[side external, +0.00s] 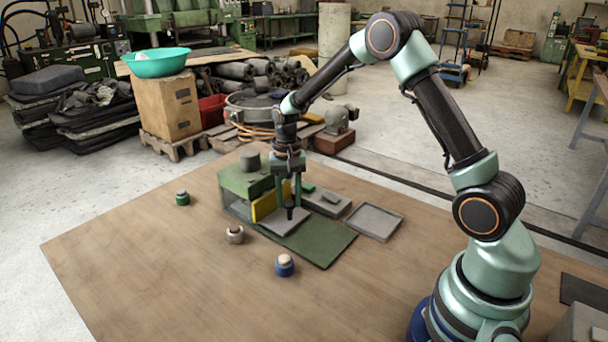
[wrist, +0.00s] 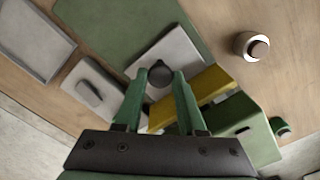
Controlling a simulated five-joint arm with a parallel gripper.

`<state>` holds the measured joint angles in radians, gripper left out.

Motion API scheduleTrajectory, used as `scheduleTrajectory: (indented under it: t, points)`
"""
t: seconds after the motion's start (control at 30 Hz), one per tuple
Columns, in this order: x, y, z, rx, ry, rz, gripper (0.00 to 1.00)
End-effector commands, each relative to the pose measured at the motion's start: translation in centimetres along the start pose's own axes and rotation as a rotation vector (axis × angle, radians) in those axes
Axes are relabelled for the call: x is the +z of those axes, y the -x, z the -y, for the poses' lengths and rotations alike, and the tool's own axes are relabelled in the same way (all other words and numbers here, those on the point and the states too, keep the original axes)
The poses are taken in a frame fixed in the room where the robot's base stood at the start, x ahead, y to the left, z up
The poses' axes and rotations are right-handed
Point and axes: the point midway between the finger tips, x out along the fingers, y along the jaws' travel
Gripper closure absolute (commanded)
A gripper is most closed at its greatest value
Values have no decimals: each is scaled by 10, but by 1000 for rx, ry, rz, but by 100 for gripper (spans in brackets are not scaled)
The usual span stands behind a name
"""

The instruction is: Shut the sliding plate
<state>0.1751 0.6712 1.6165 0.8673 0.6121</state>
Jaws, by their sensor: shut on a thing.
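A grey plate (side external: 275,224) with a dark knob (wrist: 160,75) lies flat on the green base (side external: 318,245). It stands out from the green housing (side external: 238,182), beside an upright yellow panel (side external: 264,207). The plate also shows in the wrist view (wrist: 178,50), beyond my fingertips. My gripper (side external: 290,206) points down over the plate, and its two green fingers are closed on the knob. In the wrist view, the fingers of my gripper (wrist: 160,80) sit on both sides of the knob. The inside of the housing is mostly hidden.
A grey block with a raised handle (side external: 326,204) and a shallow grey tray (side external: 374,222) lie to the right. A green-bodied (side external: 182,198), a metallic (side external: 235,235) and a blue (side external: 285,266) small item stand left and in front. The table's front left is clear.

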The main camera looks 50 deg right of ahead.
Motion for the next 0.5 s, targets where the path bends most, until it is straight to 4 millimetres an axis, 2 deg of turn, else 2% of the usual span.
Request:
scheduleTrajectory:
  t: [0.03,0.07,0.1,0.37,0.5]
  points:
    - [-5,2,4,-14,2,-20,50]
    - [-5,2,4,-15,2,-21,38]
    - [-5,2,4,-14,2,-20,31]
    - [-3,1,3,-10,2,-14,31]
    - [-3,7,3,-10,2,-14,31]
